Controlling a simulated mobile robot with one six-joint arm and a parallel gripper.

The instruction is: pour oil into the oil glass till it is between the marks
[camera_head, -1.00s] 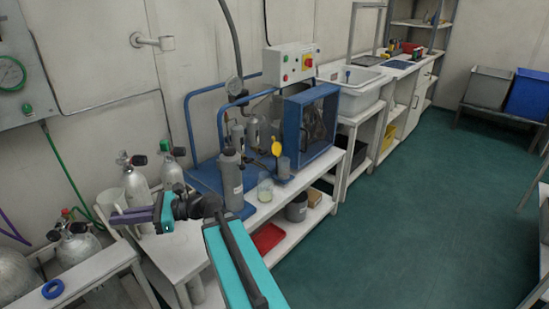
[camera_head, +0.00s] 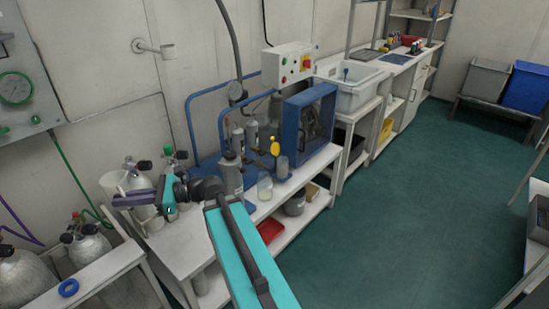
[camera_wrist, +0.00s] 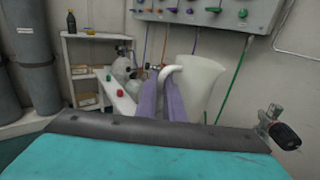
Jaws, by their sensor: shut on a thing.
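My gripper (camera_head: 120,200), with purple fingers, is at the left of the head view, in front of the white bench. In the wrist view the fingers (camera_wrist: 162,90) are shut on the handle of a pale jug (camera_wrist: 203,82). The jug looks upright; its contents are hidden. In the head view it (camera_head: 108,186) shows partly behind the gripper. A clear glass (camera_head: 265,188) with a little pale yellowish content stands on the bench, well right of my gripper. A second clear vessel (camera_head: 282,168) is beside the blue machine, near a yellow part (camera_head: 275,147). I cannot tell which is the oil glass.
Gas cylinders (camera_head: 138,180) stand close behind my gripper. A grey bottle (camera_head: 231,175) is on the bench left of the glass. The blue-framed machine (camera_head: 310,125) fills the bench's far end. The green floor (camera_head: 400,220) on the right is clear.

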